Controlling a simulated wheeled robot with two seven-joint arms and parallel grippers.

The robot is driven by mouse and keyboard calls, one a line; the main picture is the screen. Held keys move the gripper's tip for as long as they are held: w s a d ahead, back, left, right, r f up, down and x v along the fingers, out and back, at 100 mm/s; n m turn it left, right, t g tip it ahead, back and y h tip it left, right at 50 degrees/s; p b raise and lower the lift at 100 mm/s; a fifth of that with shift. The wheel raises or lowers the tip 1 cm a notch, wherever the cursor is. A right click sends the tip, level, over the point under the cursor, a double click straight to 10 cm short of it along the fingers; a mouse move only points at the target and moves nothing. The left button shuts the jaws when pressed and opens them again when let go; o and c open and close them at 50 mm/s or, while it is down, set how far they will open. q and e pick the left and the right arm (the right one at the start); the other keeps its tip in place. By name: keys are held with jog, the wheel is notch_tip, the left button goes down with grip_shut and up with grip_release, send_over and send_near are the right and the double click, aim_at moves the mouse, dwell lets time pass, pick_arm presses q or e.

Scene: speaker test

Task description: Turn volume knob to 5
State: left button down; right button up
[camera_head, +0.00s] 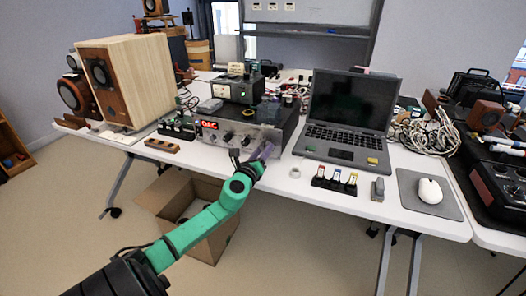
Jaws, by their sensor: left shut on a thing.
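The amplifier (284,122), a dark box with a silver front, stands at the front of the white table. A red lit display (209,125) is on the left of its front. Two dark knobs (247,140) show near the middle of the front. My left gripper (264,150) reaches in from below to the right part of the front and is shut on a knob there. The gripper hides that knob, so its pointer and setting cannot be read. My right gripper is not in view.
Wooden speakers (140,80) stand at the left. An open laptop (345,115) is right of the amplifier. Marker-like items in a black holder (335,181) and a mouse (430,191) lie near the front edge. An open cardboard box (215,240) is on the floor below.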

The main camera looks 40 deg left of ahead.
pick_arm(q)
jog(key=shift+f, duration=0.1)
jog(key=shift+c, duration=1.9)
grip_release()
jog(key=v, duration=1.4)
jog(key=shift+s+d+b, duration=0.2)
jog(key=shift+s+b, duration=0.1)
